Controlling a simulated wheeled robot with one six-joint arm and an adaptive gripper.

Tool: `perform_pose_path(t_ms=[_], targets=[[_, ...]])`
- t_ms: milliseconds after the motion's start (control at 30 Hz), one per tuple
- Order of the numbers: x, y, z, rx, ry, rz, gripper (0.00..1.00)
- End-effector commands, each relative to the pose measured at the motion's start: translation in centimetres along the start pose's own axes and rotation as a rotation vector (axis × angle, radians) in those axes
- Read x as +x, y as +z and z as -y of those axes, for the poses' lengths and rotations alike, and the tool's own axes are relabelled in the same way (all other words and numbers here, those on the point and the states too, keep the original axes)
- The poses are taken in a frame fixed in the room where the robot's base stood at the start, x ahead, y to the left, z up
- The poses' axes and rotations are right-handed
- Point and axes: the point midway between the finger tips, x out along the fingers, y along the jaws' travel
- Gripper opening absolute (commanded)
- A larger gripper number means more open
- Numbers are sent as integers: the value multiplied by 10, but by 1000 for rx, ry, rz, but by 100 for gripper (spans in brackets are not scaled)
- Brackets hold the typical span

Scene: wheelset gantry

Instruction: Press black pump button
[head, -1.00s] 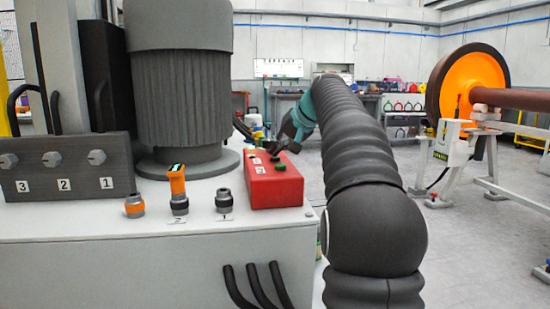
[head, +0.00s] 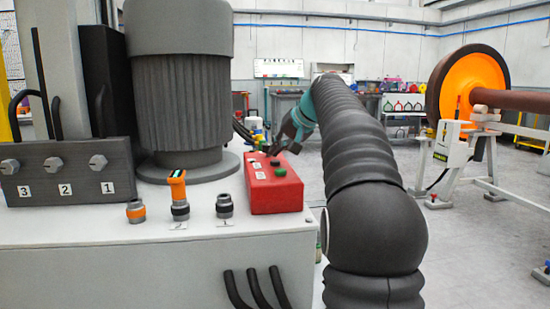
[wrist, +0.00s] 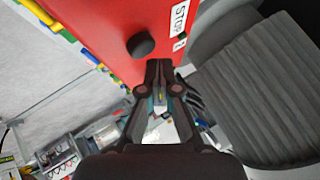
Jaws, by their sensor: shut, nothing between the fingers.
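The red control box (head: 284,199) sits on the light grey cabinet top, with dark buttons and white labels on its top face. In the wrist view its red face (wrist: 90,20) carries a round black button (wrist: 141,45) and a STOP label (wrist: 180,15). My gripper (wrist: 158,66) is shut and empty, its fingertips close beside the black button; I cannot tell whether they touch the box. In the head view my gripper (head: 270,152) is at the far end of the red box, partly hidden by dark parts of itself. A green-and-black button (head: 280,171) shows nearer the camera.
A big ribbed grey motor (head: 178,105) stands left of the box; it also shows close on the right in the wrist view (wrist: 250,95). An orange-handled connector (head: 178,190) and a valve block (head: 65,172) are further left. An orange wheel (head: 470,83) stands at right.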

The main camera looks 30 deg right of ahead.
Motion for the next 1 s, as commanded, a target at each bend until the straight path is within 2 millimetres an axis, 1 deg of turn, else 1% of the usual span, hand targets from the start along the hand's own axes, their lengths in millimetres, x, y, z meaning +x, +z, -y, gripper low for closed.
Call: perform_pose_path(t_ms=[433,1000], targets=[[-4,-3,3,0,0,-1,0],[-36,-26,26,-1,0,-1,0]])
